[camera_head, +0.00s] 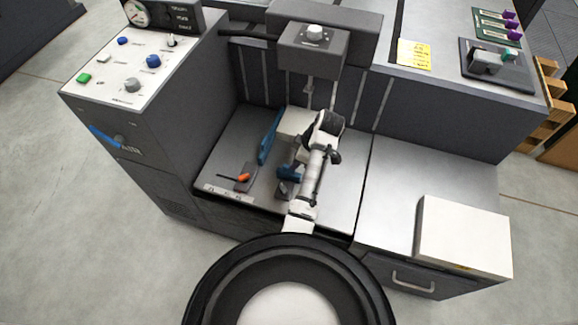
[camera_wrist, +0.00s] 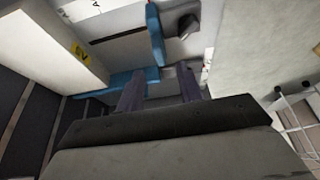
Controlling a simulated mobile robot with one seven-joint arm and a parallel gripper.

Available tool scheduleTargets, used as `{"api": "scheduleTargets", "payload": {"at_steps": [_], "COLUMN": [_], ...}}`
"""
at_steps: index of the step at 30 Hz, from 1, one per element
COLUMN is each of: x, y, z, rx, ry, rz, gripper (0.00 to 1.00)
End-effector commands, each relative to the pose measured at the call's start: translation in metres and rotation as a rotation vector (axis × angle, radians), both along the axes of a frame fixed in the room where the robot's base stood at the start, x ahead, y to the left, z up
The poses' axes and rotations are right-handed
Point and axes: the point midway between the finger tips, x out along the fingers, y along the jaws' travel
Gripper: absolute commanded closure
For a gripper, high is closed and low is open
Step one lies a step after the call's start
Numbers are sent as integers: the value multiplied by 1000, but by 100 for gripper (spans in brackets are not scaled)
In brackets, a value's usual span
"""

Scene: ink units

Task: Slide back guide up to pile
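The pile (camera_head: 296,122) is a pale block on the machine's grey bed, partly hidden behind my arm in the head view. A pale block with a yellow label (camera_wrist: 50,40), apparently the pile, shows at left in the wrist view. A short blue guide (camera_head: 289,173), apparently the back guide, sits in front of the pile. In the wrist view, blue guide parts show as a bar (camera_wrist: 115,83) beside the block and an upright piece (camera_wrist: 155,35). My gripper (camera_wrist: 160,80) has its two dark fingers apart, close to the blue bar. Contact cannot be told.
A long blue side guide (camera_head: 268,138) stands left of the pile. A lever with an orange handle (camera_head: 243,177) lies on the bed's front left. A grey press column (camera_head: 315,45) rises behind. A white stack (camera_head: 464,238) rests on the right-hand table.

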Motion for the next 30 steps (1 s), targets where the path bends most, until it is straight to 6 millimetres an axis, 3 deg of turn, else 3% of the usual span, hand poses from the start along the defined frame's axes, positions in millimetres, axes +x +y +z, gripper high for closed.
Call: {"api": "scheduleTargets", "payload": {"at_steps": [9,15,23,30], "x": [7,9,9,9], "y": [22,26,27,27], "z": [-52,-65,-66,-66], "rx": [1,-1,-1,-1], "ry": [2,-2,-2,-2], "rz": [0,-1,-1,-1], "gripper": [64,64,64,92]}}
